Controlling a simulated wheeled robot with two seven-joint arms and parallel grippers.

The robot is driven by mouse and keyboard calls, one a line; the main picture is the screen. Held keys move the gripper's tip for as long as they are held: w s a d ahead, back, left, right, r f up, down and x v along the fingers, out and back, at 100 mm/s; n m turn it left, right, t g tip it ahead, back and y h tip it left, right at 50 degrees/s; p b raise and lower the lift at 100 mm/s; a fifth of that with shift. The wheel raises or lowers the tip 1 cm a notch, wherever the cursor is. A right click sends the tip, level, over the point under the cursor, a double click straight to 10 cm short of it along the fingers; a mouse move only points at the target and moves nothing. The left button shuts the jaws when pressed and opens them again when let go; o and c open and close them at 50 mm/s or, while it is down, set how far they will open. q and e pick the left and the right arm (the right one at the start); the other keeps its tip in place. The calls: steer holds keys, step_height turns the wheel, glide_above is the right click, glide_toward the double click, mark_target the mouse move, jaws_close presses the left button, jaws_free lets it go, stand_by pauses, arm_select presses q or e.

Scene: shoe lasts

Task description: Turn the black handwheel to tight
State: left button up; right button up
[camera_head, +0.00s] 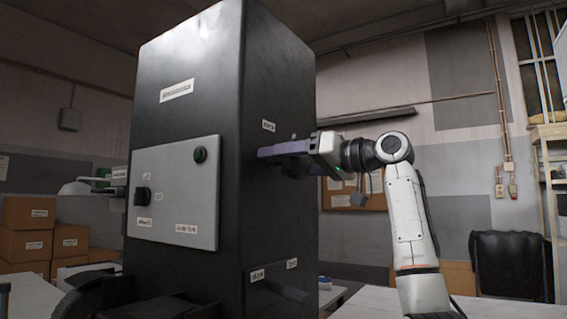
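A tall black machine cabinet (190,95) fills the middle of the view. I cannot tell whether the fingers are apart or hold anything. I cannot make out a handwheel at the fingers; the gripper may cover it. A dark, round, ribbed part (78,302) shows at the lower left; I cannot tell what it is. My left gripper is not in view.
Cardboard boxes (28,241) are stacked at the left. A pale table (375,303) lies under my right arm. A black chair (510,264) and a shelf stand at the far right. The space right of the cabinet around my arm looks free.

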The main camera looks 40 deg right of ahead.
steer(key=c, duration=0.3)
steer(key=shift+c, duration=0.3)
steer(key=m, duration=0.5)
steer(key=shift+a+r+m, duration=0.1)
steer(key=shift+m, duration=0.3)
steer(key=m, duration=0.4)
steer(key=shift+s, duration=0.1)
steer(key=shift+r+m, duration=0.15)
steer(key=shift+m, duration=1.95)
steer(key=o, duration=1.1)
steer(key=shift+c, duration=0.2)
